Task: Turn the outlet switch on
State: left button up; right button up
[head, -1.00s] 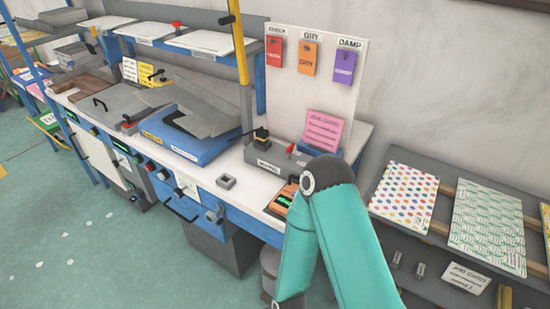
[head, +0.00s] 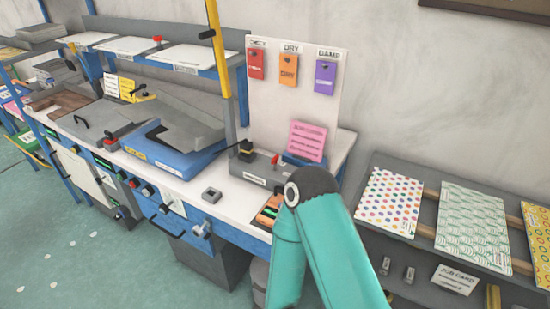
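No part is clearly marked as the outlet switch. A small grey box (head: 211,195) with a recessed top sits near the front edge of the white bench top. A longer grey unit (head: 256,178) with a black lever and a small red knob (head: 275,159) stands behind it to the right. Neither gripper is in view.
A blue press-like machine (head: 172,152) and grey lidded units fill the bench to the left. A board (head: 297,111) with red, orange and purple tags stands behind. A low shelf (head: 402,253) with patterned sheets is at right. The green floor (head: 90,265) at lower left is clear.

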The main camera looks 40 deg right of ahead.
aim_at(274, 160)
jog(key=z, duration=0.95)
jog(key=k, duration=1.1)
jog(key=u, duration=0.35)
jog(key=i, duration=0.85)
